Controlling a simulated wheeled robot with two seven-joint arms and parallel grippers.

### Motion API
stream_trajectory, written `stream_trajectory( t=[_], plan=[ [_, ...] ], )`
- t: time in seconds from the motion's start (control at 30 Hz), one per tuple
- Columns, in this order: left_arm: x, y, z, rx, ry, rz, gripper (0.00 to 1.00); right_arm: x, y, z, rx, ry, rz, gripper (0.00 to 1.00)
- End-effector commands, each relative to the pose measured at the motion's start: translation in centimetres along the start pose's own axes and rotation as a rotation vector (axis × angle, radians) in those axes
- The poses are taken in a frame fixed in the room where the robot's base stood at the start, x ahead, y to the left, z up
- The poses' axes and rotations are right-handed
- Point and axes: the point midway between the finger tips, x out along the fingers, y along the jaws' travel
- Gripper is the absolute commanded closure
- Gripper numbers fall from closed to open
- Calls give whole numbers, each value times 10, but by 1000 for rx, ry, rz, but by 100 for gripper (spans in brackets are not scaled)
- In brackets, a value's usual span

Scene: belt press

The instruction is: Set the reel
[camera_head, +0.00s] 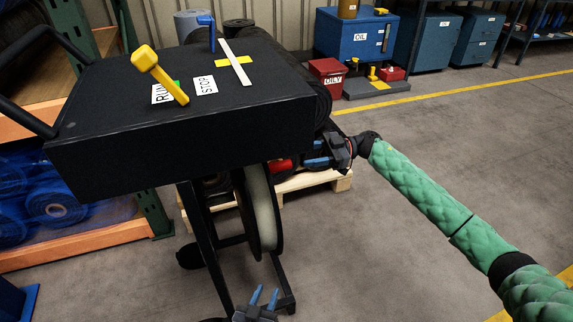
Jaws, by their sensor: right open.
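The reel (262,207), a pale coil between black flanges, stands upright in the black frame under the black machine box (190,147); the box hides its top. My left gripper (267,291) is at the bottom edge, below the reel, with its two blue fingers pointing up and apart, nothing between them. My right gripper (306,156) is right of the reel, under the box's right corner. Its blue fingers are apart and point left towards a red part (280,167); I cannot tell whether they touch anything.
A yellow-knobbed lever (160,74) lies by the RUN label, near the STOP label (205,85). A small blue lever (208,30) stands behind. A wooden pallet (316,184) sits behind the reel. Shelving with blue rolls (55,205) is at left.

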Motion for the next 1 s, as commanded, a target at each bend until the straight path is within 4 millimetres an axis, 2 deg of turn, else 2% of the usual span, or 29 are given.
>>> stream_trajectory(
  t=[0.1, 0.37, 0.8, 1.0],
  plan=[
    [0, 0, -8, 0, 42, 0, 65, 0, -15, 0, 101, -3, -81, 53],
    [0, 0, -10, 0, 51, 0, 65, 4, -18, 0, 191, -7, -90, 53],
    [2, 1, -34, 8, 122, 4, 65, 61, -22, 0, 188, -6, -88, 53],
    [2, 2, -42, 10, 145, 5, 65, 76, -23, -1, 189, -6, -88, 53]
  ],
)
